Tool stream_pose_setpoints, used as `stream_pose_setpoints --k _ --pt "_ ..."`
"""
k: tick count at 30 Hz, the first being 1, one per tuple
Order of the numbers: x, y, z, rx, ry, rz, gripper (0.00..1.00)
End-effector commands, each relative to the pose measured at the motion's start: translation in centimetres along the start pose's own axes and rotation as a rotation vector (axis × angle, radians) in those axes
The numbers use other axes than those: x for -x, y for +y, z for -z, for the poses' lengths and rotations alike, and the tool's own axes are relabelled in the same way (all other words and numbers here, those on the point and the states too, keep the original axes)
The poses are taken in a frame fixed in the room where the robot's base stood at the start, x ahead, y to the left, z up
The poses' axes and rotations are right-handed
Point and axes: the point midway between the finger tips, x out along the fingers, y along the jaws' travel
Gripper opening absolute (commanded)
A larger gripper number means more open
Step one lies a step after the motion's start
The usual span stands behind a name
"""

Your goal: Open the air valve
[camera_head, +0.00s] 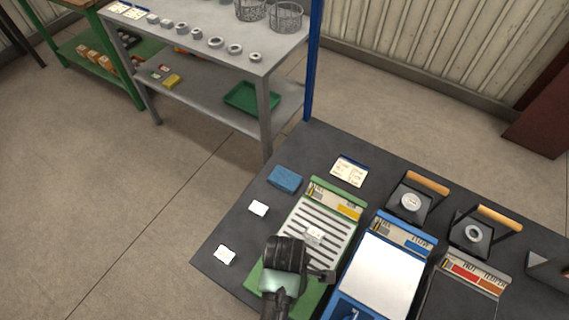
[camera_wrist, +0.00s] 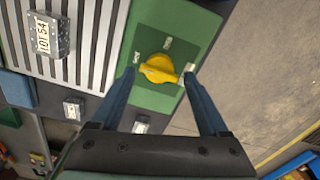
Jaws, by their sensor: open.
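The air valve is a yellow rotary knob (camera_wrist: 160,70) on a dark green plate with small labels around it, seen in the wrist view. In the head view my gripper (camera_head: 300,278) is over the near end of the green-framed slatted tray (camera_head: 338,259), and the knob is hidden behind my arm.
A blue-framed tray (camera_head: 352,310) stands to the right on the dark table. Two wooden-handled holders (camera_head: 412,205) (camera_head: 472,238) are beyond it. A blue block (camera_head: 286,179) lies at the table's far left. A grey shelf (camera_head: 215,78) stands behind.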

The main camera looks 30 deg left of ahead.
Motion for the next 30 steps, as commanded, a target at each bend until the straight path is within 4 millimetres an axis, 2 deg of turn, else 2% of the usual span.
stream_pose_setpoints --k 3,6,16,27,30 --pt "-1.4 0.0 0.0 0.000 0.000 0.000 0.78" --pt "-2.0 0.1 0.0 0.000 0.000 0.000 0.78" --pt "-2.2 0.1 0.0 0.000 0.000 -0.002 0.76" --pt "-2.2 0.1 0.0 0.000 0.000 -0.001 0.10" --pt "-2.2 0.1 0.0 -0.002 0.000 -0.001 0.10"
